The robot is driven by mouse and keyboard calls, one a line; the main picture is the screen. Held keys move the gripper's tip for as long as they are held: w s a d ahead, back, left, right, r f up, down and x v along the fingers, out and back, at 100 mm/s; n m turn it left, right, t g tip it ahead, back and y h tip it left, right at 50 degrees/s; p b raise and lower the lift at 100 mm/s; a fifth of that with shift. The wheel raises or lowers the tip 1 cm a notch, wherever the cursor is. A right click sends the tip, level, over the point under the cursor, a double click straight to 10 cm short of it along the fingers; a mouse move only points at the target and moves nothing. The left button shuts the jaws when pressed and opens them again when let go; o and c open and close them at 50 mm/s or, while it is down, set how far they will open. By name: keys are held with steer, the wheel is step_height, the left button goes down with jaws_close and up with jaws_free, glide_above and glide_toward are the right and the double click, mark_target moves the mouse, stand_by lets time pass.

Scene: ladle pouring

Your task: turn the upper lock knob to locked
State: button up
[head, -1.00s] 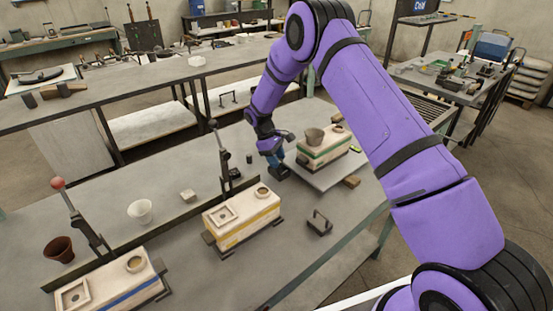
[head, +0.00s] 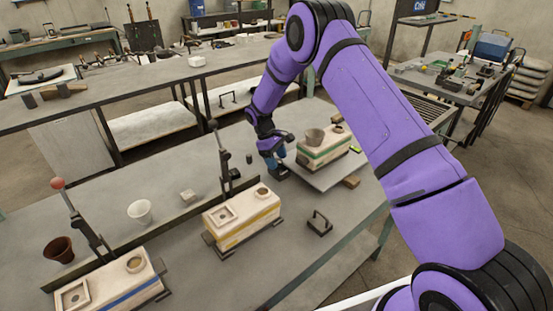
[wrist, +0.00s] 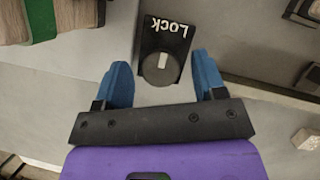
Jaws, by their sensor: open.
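The lock knob (wrist: 161,68) is a round grey dial with a pale pointer bar, on a black plate (wrist: 177,38) marked "LOCK" in the wrist view. The lettering appears upside down there, and the pale bar points roughly toward it. My gripper (wrist: 164,82) is open, with one blue finger on each side of the knob and visible gaps between. In the head view my gripper (head: 277,160) is low at the left end of the green-striped mould box (head: 322,152); the knob is hidden there. I cannot tell whether another lock knob exists.
A yellow-striped box (head: 240,218) and an upright lever (head: 221,160) stand nearby. A wooden block (head: 351,182) lies at the plate's edge.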

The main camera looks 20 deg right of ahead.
steer(key=shift+r, duration=0.1)
steer(key=v, duration=1)
steer(key=shift+a+r, duration=0.15)
steer(key=shift+r, duration=0.1)
steer(key=shift+w+r, duration=0.1)
steer(key=shift+w, duration=0.05)
steer(key=s+d+r+m+t+y, duration=0.1)
steer(key=s+d+r, duration=0.1)
steer(key=s+r, duration=0.55)
steer(key=s+d+r+m+t, duration=0.15)
steer(key=s+r, duration=0.25)
steer(key=r, duration=0.6)
steer(key=s+d+r+m+t+y, duration=0.1)
steer(key=s+d+r+m, duration=0.15)
steer(key=s+r, duration=0.5)
steer(key=s+d+r+m+t, duration=0.1)
steer(key=s+r, duration=0.3)
steer(key=s, duration=0.3)
steer(key=s+d+r+t, duration=0.2)
steer(key=s+r, duration=0.2)
steer(key=s, duration=0.3)
steer(key=s+f+m+t+y, duration=0.1)
steer(key=s+f+m+t, duration=0.1)
steer(key=s, duration=1.2)
steer(key=shift+s+d+f+m, duration=0.15)
steer(key=shift+d+f+m, duration=0.2)
steer(key=shift+d+m, duration=0.1)
